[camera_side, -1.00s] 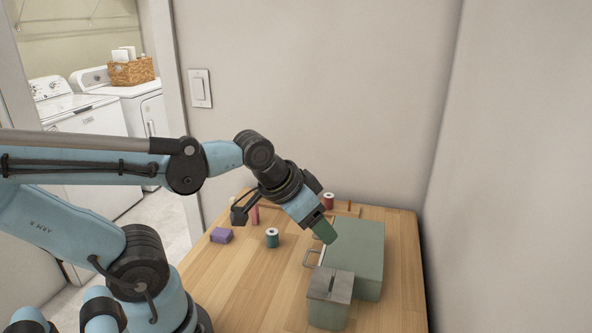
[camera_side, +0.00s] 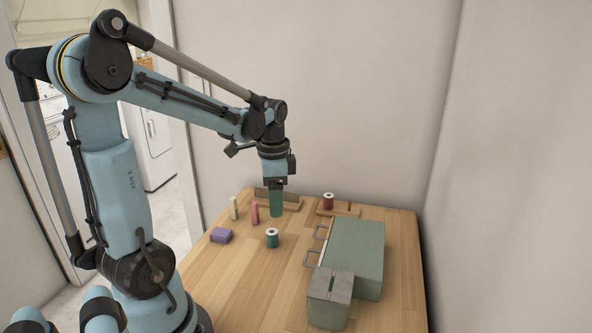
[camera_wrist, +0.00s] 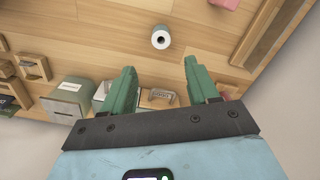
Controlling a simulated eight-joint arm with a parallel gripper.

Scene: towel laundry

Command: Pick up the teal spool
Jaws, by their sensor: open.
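The teal spool (camera_side: 272,238) stands upright on the wooden table in the side view, with a pale top and a dark hole. In the wrist view the spool (camera_wrist: 161,37) is seen from above, near the top centre, ahead of the gap between the fingers. My gripper (camera_side: 276,214) points down, raised above the table near the spool, with nothing in it. In the wrist view its two green fingers (camera_wrist: 160,66) are apart and empty. The spool is untouched and unobstructed in both views.
A green drawer cabinet (camera_side: 357,252) with handles and a slotted box (camera_side: 328,302) stand right of the spool. A purple block (camera_side: 221,235), pink cylinder (camera_side: 255,213) and cream cylinder (camera_side: 234,208) are left. A red spool (camera_side: 328,201) sits behind. Table around the teal spool is clear.

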